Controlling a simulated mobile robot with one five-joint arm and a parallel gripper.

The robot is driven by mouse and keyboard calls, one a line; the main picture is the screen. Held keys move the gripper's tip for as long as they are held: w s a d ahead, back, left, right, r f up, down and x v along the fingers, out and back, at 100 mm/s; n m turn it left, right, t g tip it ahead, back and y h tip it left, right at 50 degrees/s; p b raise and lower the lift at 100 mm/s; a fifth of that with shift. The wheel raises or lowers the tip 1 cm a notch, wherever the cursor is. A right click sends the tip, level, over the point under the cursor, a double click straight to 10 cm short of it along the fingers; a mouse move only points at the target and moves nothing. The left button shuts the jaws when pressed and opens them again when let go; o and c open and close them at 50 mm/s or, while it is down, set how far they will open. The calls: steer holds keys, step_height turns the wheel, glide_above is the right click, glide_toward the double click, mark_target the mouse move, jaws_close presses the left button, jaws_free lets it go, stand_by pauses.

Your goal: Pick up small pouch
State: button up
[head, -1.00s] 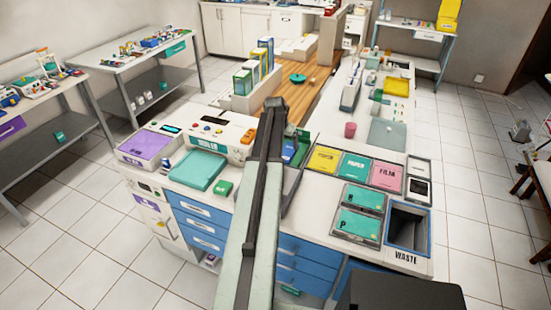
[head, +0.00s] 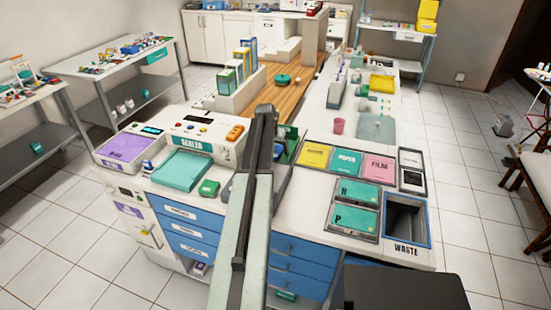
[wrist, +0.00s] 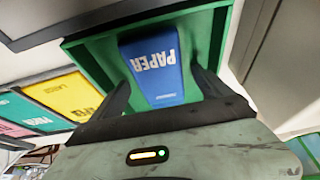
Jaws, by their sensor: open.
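A small blue pouch (wrist: 155,70) with the word PAPER lies in a green-walled tray (wrist: 88,55) in the wrist view. My gripper (wrist: 160,78) is open, with one dark finger on each side of the pouch's lower part. I cannot tell whether the fingers touch it. In the head view my arm covers most of this spot. Only a bit of blue (head: 278,152) and the green tray (head: 291,146) show just right of the arm.
Yellow, teal and pink labelled bins (head: 315,156) lie right of the tray, with the open WASTE bin (head: 405,219) at the front right corner. The sealer (head: 202,137), a teal pad (head: 181,171) and a small green box (head: 209,188) are to the left.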

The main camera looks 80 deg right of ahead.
steer(key=c, duration=1.5)
steer(key=shift+r+p, duration=0.15)
steer(key=shift+p, duration=0.15)
step_height(320, 180, up, 10)
steer(key=p, duration=0.9)
steer(key=shift+p, duration=0.4)
